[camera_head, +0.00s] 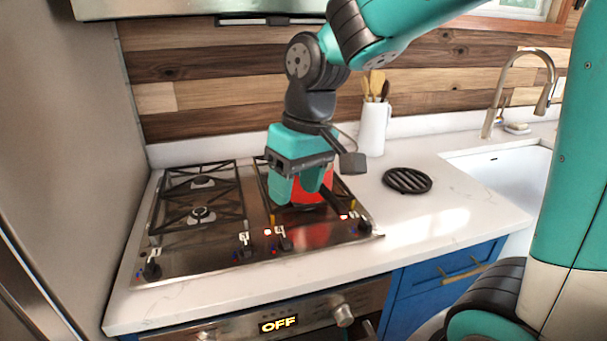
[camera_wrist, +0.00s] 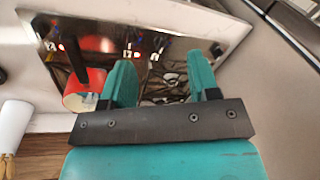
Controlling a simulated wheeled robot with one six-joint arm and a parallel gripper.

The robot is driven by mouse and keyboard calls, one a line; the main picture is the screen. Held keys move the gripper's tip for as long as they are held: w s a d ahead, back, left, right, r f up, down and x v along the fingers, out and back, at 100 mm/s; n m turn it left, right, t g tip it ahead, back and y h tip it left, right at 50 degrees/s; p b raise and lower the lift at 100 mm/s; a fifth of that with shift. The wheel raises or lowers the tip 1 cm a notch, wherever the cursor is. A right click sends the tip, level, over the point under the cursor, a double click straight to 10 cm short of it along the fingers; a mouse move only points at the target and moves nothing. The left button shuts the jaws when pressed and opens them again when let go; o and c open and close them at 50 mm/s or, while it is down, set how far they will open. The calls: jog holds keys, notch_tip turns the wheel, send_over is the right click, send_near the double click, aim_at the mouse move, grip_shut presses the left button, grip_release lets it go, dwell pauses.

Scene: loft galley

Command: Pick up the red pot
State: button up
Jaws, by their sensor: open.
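The red pot (camera_head: 310,197) stands on the right burners of the stove in the head view, partly hidden behind my gripper. Its dark handle (camera_head: 334,203) points toward the front right. In the wrist view the pot (camera_wrist: 86,82) is at the left, with its black handle pointing up. My gripper (camera_head: 296,187) is low over the right side of the stove. In the wrist view my gripper (camera_wrist: 160,60) is open and empty. The pot is beside its left finger, not between the fingers; whether they touch cannot be told.
The stove (camera_head: 190,258) has black grates and front knobs. A white utensil jug (camera_head: 373,128) stands behind on the right. A round black trivet (camera_head: 407,181) lies on the counter (camera_head: 460,205), near the sink (camera_head: 500,165). A wall is behind, and a tall grey panel stands left.

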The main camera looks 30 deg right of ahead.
jog(key=w+d+r+m+h+p, duration=0.1)
jog(key=w+d+r+m+p, duration=0.2)
jog(key=w+d, duration=0.55)
jog(key=m, duration=0.2)
send_over(330, 195)
jog(key=shift+g+h, duration=0.3)
jog(key=shift+h, duration=0.1)
notch_tip(330, 195, down, 12)
jog(key=shift+s+d+r+p, duration=0.1)
jog(key=shift+s+r+p, duration=0.05)
jog(key=shift+p, duration=0.9)
jog(key=shift+f+p, duration=1.2)
jog(key=shift+f, duration=1.7)
grip_shut()
